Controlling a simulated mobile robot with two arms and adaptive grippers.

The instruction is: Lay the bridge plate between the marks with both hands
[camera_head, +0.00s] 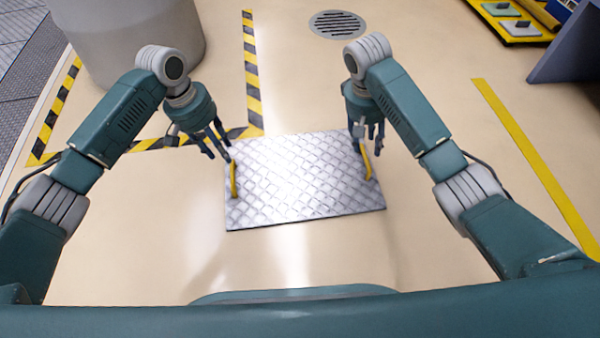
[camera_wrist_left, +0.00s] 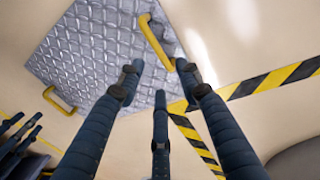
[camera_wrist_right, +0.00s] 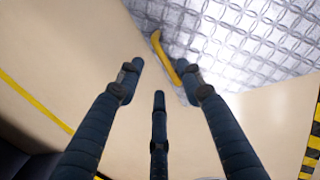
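The bridge plate (camera_head: 300,180) is a silver, diamond-tread sheet lying on the floor in front of me. It has a yellow left handle (camera_head: 233,182) and a yellow right handle (camera_head: 366,162). My left gripper (camera_head: 217,148) is at the upper end of the left handle, its fingers spread; in the left wrist view that handle (camera_wrist_left: 154,42) lies just beyond the fingertips. My right gripper (camera_head: 368,142) is above the right handle, also spread; in the right wrist view that handle (camera_wrist_right: 162,56) lies between and beyond the fingertips. Neither gripper is closed on a handle.
Black-and-yellow striped tape (camera_head: 252,90) runs left of and behind the plate. A plain yellow line (camera_head: 535,165) is at the right. A grey cylindrical container (camera_head: 135,45) stands back left. A round floor drain (camera_head: 338,23) is behind. The floor around the plate is mostly clear.

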